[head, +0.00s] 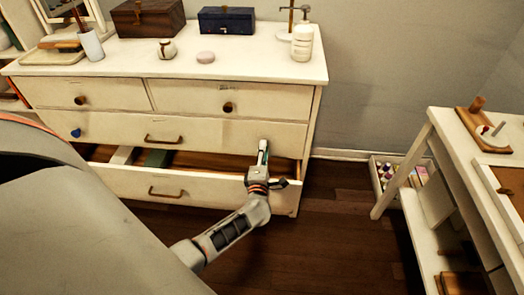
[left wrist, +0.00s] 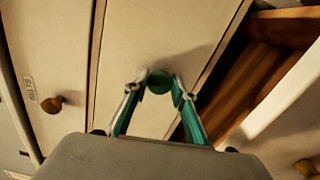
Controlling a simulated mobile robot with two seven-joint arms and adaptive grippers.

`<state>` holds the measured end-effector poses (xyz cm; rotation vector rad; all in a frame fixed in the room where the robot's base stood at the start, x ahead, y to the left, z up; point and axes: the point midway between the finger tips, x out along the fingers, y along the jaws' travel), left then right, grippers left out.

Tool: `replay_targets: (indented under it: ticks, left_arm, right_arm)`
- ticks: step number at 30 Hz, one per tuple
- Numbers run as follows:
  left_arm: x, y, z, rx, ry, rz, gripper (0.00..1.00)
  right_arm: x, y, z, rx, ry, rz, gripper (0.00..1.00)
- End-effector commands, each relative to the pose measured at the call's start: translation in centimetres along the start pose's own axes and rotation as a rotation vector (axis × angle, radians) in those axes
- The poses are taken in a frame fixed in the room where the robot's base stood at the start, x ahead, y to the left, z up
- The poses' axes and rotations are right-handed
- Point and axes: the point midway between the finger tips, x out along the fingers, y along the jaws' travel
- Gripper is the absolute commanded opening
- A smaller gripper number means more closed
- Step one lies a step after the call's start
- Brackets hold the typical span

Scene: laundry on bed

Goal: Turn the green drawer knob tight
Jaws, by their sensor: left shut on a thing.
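The green drawer knob (left wrist: 159,82) sits on the cream front of the wide middle drawer, which is shut. It shows between the fingertips of my left gripper (left wrist: 158,88) in the left wrist view, and the fingers are shut on it from both sides. In the head view my left gripper (head: 263,148) reaches up to the right end of that drawer front (head: 200,131) and hides the knob. Whether the knob is tight cannot be seen. My right gripper is not in view.
The bottom drawer (head: 125,182) is pulled open just below my left gripper. A blue knob (head: 76,133) is at the drawer's left end. Boxes, a cup and a white bottle (head: 302,43) stand on the dresser top (head: 240,66). Floor (head: 335,220) is clear towards the side table (head: 425,135).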

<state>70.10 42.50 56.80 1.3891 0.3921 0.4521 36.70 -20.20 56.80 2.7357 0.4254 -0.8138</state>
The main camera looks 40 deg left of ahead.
Motion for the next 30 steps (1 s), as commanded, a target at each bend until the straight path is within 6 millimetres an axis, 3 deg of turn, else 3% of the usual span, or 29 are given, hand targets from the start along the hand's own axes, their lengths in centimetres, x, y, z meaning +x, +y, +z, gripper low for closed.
replay_targets:
  ticks: [9,26,27,28,30]
  left_arm:
    - [0.03,0.05,0.03,0.129,0.001,0.001,0.04]
    - [0.0,-0.08,-0.01,0.16,0.0,0.0,0.04]
    - [0.0,-0.07,-0.01,0.16,0.0,0.0,0.31]
    - [0.0,-0.07,-0.01,0.16,0.0,0.0,0.39]
    - [0.0,-0.07,-0.01,0.159,0.0,0.0,0.42]
  right_arm:
    - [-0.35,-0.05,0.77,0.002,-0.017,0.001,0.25]
    - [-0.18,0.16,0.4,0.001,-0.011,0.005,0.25]
    - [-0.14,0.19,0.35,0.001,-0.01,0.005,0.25]
    - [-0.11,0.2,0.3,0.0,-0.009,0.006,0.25]
    - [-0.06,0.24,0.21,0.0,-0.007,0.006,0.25]
